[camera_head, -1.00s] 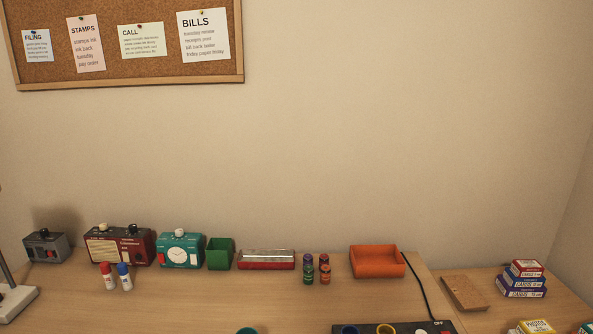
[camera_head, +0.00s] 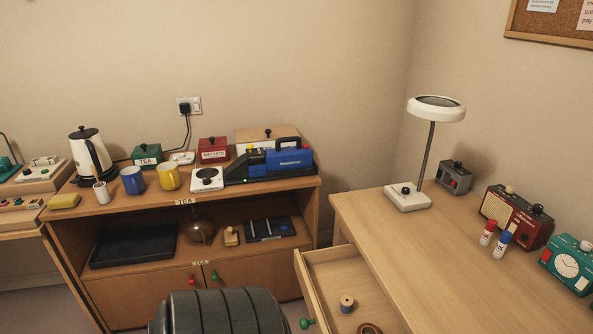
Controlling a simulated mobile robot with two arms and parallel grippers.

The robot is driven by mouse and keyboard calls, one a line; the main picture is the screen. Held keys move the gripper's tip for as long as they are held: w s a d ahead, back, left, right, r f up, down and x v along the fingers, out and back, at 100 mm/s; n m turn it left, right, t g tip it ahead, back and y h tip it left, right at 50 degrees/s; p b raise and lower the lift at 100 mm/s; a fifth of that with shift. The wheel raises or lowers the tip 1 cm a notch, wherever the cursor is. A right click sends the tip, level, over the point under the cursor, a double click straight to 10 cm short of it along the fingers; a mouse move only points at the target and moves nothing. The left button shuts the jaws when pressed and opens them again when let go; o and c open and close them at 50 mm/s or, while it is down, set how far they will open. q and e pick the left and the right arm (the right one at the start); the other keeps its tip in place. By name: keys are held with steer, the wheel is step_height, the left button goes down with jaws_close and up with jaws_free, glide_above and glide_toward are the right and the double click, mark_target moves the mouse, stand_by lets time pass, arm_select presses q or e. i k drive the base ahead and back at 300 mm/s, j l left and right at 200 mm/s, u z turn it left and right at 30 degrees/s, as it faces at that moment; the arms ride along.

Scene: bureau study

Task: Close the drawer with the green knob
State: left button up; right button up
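An open drawer (camera_head: 313,283) sticks out from the left side of the desk (camera_head: 425,260), at the bottom middle of the head view. A green knob (camera_head: 306,323) sits on its front, near the bottom edge of the picture. Inside the drawer lie a spool (camera_head: 347,304) and a brown ring-shaped thing (camera_head: 369,329), cut off by the picture's edge. Part of the drawer is cut off at the bottom. Neither of my grippers shows.
A dark ribbed rounded object (camera_head: 220,312) stands left of the drawer front. A low cabinet (camera_head: 150,292) with red and green knobs stands behind it. A lamp (camera_head: 408,197), a red radio (camera_head: 515,217) and a teal clock (camera_head: 569,263) stand on the desk.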

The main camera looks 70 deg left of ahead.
mark_target(324, 275)
steer(key=u, duration=1.95)
